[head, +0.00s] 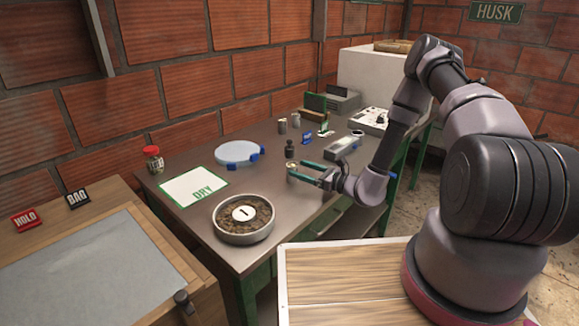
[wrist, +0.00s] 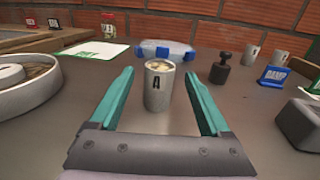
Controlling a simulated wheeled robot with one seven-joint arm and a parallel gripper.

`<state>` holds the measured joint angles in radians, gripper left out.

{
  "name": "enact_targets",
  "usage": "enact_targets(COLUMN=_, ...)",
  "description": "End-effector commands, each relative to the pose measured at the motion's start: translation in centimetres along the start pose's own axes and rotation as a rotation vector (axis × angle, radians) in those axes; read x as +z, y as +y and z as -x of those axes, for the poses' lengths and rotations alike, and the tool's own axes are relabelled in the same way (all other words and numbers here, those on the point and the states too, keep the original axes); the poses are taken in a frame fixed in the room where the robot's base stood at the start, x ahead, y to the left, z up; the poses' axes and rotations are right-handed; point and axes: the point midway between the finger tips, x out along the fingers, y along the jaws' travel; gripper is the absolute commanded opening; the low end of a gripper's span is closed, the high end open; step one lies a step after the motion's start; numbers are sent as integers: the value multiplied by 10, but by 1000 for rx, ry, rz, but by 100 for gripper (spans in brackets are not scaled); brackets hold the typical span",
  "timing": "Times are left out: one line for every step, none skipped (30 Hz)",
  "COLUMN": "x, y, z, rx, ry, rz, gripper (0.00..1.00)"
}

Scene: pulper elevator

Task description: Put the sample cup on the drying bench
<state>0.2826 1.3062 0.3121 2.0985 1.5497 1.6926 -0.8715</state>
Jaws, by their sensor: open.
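The sample cup (wrist: 157,90), a small grey cylinder marked "A" with pale contents at its top, stands upright on the dark metal table (head: 262,150). My gripper (wrist: 159,76) is open, its two green fingers on either side of the cup with a clear gap on each side. In the head view my gripper (head: 304,172) is low over the table, and the cup (head: 292,166) is partly hidden by the fingers. A white "DRY" card with a green border (head: 193,192) lies flat on the table. I cannot tell which surface is the drying bench.
A round tray of brown material (head: 243,218) and a pale blue disc with blue clips (head: 240,152) are on the table. A dark weight (wrist: 221,68), a blue "DAMP" sign (wrist: 274,76) and other cups (wrist: 252,55) stand right. A wooden bench with "HOLD" (head: 26,219) is left.

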Motion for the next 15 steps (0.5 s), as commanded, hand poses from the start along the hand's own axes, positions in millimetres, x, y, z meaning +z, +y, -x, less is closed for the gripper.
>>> enact_targets(x=0, y=-1, z=11, rx=-3, ry=1, rz=-2, gripper=81)
enact_targets(x=0, y=-1, z=16, rx=-3, ry=1, rz=-2, gripper=81)
enact_targets(x=0, y=-1, z=23, rx=-3, ry=0, rz=-2, gripper=81)
enact_targets(x=0, y=-1, z=28, rx=-3, ry=1, rz=-2, gripper=81)
enact_targets(x=0, y=-1, z=32, rx=-3, ry=1, rz=-2, gripper=81)
enact_targets(x=0, y=-1, z=36, rx=-1, ry=0, rz=-1, gripper=81)
enact_targets(x=0, y=-1, z=40, rx=-2, ry=0, rz=-1, gripper=81)
enact_targets(x=0, y=0, z=42, rx=-1, ry=0, rz=-1, gripper=81)
enact_targets(x=0, y=0, z=44, rx=0, ry=0, rz=-1, gripper=81)
enact_targets(x=0, y=0, z=46, rx=0, ry=0, rz=0, gripper=81)
enact_targets(x=0, y=0, z=47, rx=1, ry=0, rz=0, gripper=81)
enact_targets(x=0, y=0, z=48, rx=1, ry=-1, rz=0, gripper=81)
enact_targets(x=0, y=0, z=48, rx=1, ry=-1, rz=0, gripper=81)
enact_targets(x=0, y=0, z=48, rx=2, ry=-1, rz=1, gripper=81)
enact_targets(x=2, y=0, z=48, rx=6, ry=-2, rz=4, gripper=81)
